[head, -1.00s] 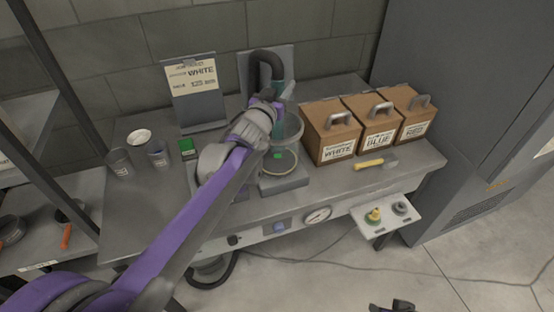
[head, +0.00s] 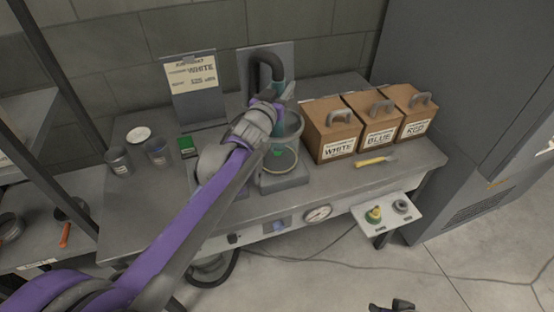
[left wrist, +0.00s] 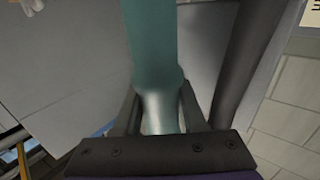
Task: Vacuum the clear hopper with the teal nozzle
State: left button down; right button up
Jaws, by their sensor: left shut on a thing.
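The clear hopper (head: 290,138) is a see-through cylinder on a grey base on the bench, with a small green patch showing through it. My left gripper (head: 284,95) is above and at the back of the hopper rim. It is shut on the teal nozzle, which shows behind the gripper in the head view and fills the upper middle of the left wrist view (left wrist: 152,50). A black hose (head: 262,62) arches behind it. My arm and wrist hide part of the hopper, and the nozzle's tip cannot be made out. Part of my right gripper (head: 392,306) shows at the bottom edge.
Three brown boxes labelled WHITE (head: 330,132), BLUE (head: 375,122) and RED (head: 411,112) stand right of the hopper. A yellow-handled tool (head: 375,161) lies before them. Cups (head: 118,160) and a WHITE sign (head: 192,85) stand left. A small control shelf (head: 388,213) juts from the front.

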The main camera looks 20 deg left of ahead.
pick_arm(q)
jog(key=shift+f+b, duration=1)
jog(key=shift+f, duration=0.65)
dwell(1.2)
jog(key=shift+r, duration=0.1)
dwell(0.6)
jog(key=shift+r+p, duration=1.85)
jog(key=shift+r, duration=0.85)
notch_tip(320, 180, up, 12)
jog(key=p, duration=0.5)
jog(key=shift+r+p, duration=0.25)
jog(key=shift+p, duration=0.1)
jog(key=shift+f, duration=0.1)
